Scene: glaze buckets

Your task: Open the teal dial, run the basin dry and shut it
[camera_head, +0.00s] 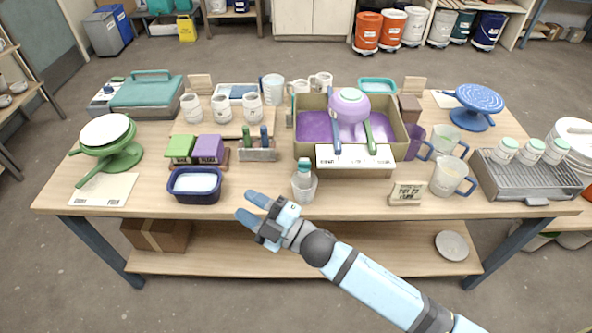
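A tan basin (358,174) holding purple glaze (315,125) stands right of the table's middle, with a pale label on its front. A small teal dial (304,163) shows at the basin's front left corner. Directly below it is a pale, translucent cup (304,190); I cannot tell its contents or the dial's setting. My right gripper (250,207) is in front of the table's front edge, left of the cup. Its two blue fingers are apart, with nothing between them. My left gripper is not in view.
A navy tub (195,186) is left of my gripper. Blue-handled mugs (447,176) and a small sign (407,193) stand right. Bare tabletop lies between tub and cup.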

